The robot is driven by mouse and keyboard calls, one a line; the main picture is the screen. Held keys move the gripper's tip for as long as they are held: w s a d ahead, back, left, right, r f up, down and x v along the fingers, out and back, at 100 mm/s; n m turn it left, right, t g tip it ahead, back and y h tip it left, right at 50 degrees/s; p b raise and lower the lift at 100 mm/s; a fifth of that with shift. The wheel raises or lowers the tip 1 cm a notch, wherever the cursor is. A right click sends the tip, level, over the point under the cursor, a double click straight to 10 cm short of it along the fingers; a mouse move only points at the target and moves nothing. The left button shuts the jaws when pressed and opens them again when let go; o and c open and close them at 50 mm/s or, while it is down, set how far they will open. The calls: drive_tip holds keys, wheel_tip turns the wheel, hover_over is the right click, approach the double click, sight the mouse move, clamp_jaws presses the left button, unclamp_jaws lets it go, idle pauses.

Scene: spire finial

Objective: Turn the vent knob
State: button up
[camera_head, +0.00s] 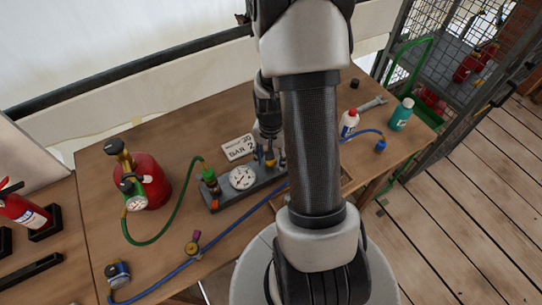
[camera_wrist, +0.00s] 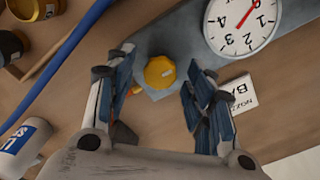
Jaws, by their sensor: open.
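The vent knob appears to be the yellow knob (camera_wrist: 160,72) on the grey manifold block (camera_wrist: 185,30), seen in the wrist view between my fingertips. My gripper (camera_wrist: 165,90) is open, with one blue-padded finger on each side of the knob. Whether either finger touches it I cannot tell. In the head view the yellow knob (camera_head: 270,158) shows at the right part of the grey manifold (camera_head: 222,200), beneath my arm, which hides some of it. A white round gauge (camera_head: 242,177) sits beside it on the manifold and also shows in the wrist view (camera_wrist: 240,22).
A white sign card (camera_head: 238,147) lies behind the manifold. A red cylinder (camera_head: 150,180) with a green hose stands left. A blue hose (camera_head: 230,228) crosses the front of the wooden bench (camera_head: 100,220). A white bottle (camera_head: 348,123) and teal bottle (camera_head: 401,115) stand right.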

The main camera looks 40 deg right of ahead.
wheel_tip(320, 180, up, 12)
idle(0.6)
idle(0.4)
drive_tip(key=s+a+r+n+t, duration=0.2)
drive_tip(key=a+r+n, duration=0.3)
drive_tip(key=a+r, duration=0.6)
drive_tip(key=s+a+r+n+t, duration=0.2)
drive_tip(key=s+a+r+n, duration=0.3)
drive_tip(key=s+a, duration=0.3)
drive_tip(key=shift+a+n+t, duration=0.3)
drive_tip(key=shift+a+n, duration=0.3)
drive_tip(key=shift+n, duration=0.3)
